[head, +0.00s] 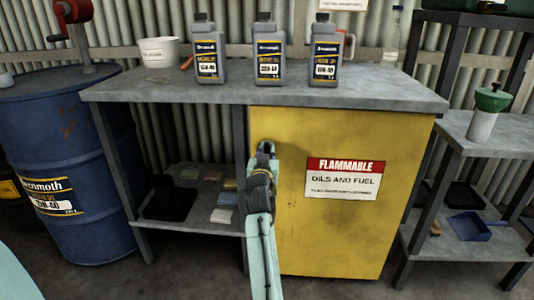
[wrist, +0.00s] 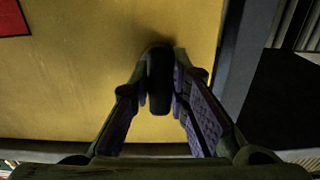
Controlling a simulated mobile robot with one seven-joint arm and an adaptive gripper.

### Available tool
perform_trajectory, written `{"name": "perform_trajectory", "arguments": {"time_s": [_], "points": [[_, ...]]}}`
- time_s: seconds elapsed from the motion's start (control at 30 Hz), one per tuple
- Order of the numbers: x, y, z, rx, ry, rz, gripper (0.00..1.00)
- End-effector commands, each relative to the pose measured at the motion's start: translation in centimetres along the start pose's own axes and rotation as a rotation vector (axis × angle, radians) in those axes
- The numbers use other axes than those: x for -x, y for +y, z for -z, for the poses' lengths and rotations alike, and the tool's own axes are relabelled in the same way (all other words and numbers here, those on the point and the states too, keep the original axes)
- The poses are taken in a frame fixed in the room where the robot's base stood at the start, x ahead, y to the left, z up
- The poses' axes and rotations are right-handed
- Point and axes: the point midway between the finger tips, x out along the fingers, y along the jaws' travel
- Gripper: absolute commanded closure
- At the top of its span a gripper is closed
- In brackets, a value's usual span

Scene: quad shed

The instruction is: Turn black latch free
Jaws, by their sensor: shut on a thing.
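The black latch (wrist: 159,80) is on the yellow cabinet door, near the door's edge. In the wrist view it stands upright, its long side running up and down the picture. My gripper (wrist: 160,92) is shut on it, with a finger on each side. In the head view my gripper (head: 265,148) reaches the upper left part of the yellow cabinet door (head: 310,235) and hides most of the latch. The door looks closed. It bears a red and white flammable sign (head: 342,180).
Several grey oil bottles (head: 268,55) and a white tub (head: 159,52) stand on the grey bench top (head: 130,88). A blue drum (head: 65,150) is at left. Open shelving (head: 480,135) stands at right. The bench's lower shelf (head: 180,220) holds small items.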

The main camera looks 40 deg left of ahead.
Motion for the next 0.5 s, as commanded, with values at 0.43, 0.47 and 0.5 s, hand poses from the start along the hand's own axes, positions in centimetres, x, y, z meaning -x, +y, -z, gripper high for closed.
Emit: {"name": "perform_trajectory", "arguments": {"time_s": [0.43,0.47,0.5], "points": [[-0.01,0.01,-0.01,-0.002,-0.001,0.0,0.71],[-0.01,0.01,-0.01,-0.002,-0.001,0.0,0.69],[-0.01,0.01,0.0,-0.002,0.0,0.0,0.66]]}}
